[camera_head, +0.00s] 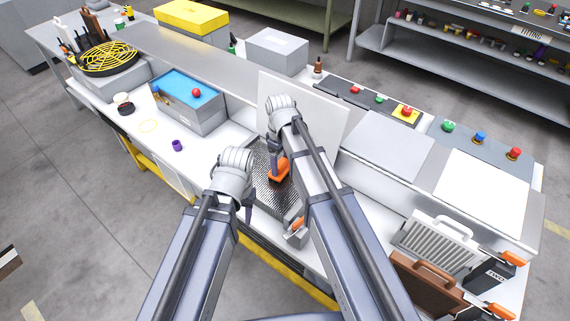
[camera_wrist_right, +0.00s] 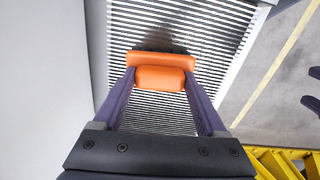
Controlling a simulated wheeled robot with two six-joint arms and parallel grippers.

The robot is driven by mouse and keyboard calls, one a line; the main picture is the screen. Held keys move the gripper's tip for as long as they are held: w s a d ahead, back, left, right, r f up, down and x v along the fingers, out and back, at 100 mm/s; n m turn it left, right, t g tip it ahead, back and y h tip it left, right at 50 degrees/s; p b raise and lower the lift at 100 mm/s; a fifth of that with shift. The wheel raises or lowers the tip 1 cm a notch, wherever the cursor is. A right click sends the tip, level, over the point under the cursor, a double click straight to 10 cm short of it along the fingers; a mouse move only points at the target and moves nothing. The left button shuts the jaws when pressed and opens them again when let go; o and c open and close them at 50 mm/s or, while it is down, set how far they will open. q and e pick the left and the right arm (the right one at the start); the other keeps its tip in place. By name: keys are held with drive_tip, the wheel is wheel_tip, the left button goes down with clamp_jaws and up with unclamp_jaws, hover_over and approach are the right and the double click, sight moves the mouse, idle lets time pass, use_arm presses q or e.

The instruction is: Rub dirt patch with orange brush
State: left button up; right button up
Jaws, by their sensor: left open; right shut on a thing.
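The orange brush (camera_head: 279,171) is held in my right gripper (camera_head: 276,160), low over a dark ribbed grate (camera_head: 262,158). In the right wrist view the orange brush (camera_wrist_right: 160,77) sits between the two fingers of the right gripper (camera_wrist_right: 160,85), across the striped grate (camera_wrist_right: 214,35). A faint dark smudge, the dirt patch (camera_wrist_right: 172,38), shows on the grate just above the brush. I cannot tell whether the brush touches the grate. My left gripper (camera_head: 247,205) is open and empty, over the near edge of the bench left of the grate.
A white upright panel (camera_head: 318,112) stands behind the grate. A blue-topped box (camera_head: 190,105) and a purple ring (camera_head: 177,146) are on the bench to the left. Another orange-and-grey tool (camera_head: 296,227) lies by my right forearm.

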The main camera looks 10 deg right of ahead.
drive_tip(key=shift+w+a, duration=0.6)
drive_tip(key=shift+w+a, duration=1.25)
drive_tip(key=shift+w, duration=0.1)
drive_tip(key=shift+s+a, duration=0.1)
drive_tip(key=shift+s+a, duration=0.6)
drive_tip(key=shift+s, duration=0.1)
drive_tip(key=shift+s+d, duration=0.6)
drive_tip(key=shift+s, duration=0.15)
drive_tip(key=shift+s+d, duration=0.5)
drive_tip(key=shift+d, duration=0.25)
drive_tip(key=shift+s, duration=0.1)
